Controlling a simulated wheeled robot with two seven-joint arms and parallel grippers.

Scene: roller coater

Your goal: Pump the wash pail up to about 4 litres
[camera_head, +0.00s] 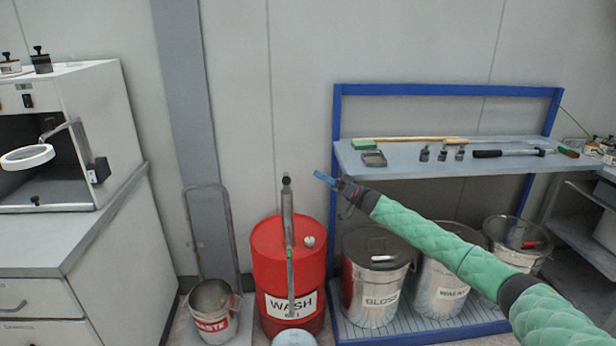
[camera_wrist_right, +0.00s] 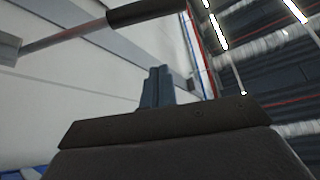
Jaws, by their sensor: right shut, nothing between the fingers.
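A red drum (camera_head: 266,250) labelled WASH stands on the floor. A grey pump (camera_head: 288,225) rises from it, with a dark knob (camera_head: 287,182) at its top. Below the drum, a pale round top (camera_head: 293,339) is cut off by the frame edge; it may be the wash pail, and its contents cannot be read. My right gripper (camera_head: 325,178) is shut and empty, just right of the pump's top and apart from it in the picture. In the right wrist view its blue fingers (camera_wrist_right: 157,88) are together; a rod with a black grip (camera_wrist_right: 146,12) passes beyond them.
A WASTE pail (camera_head: 212,318) stands left of the drum. A white cabinet (camera_head: 100,225) is at far left.

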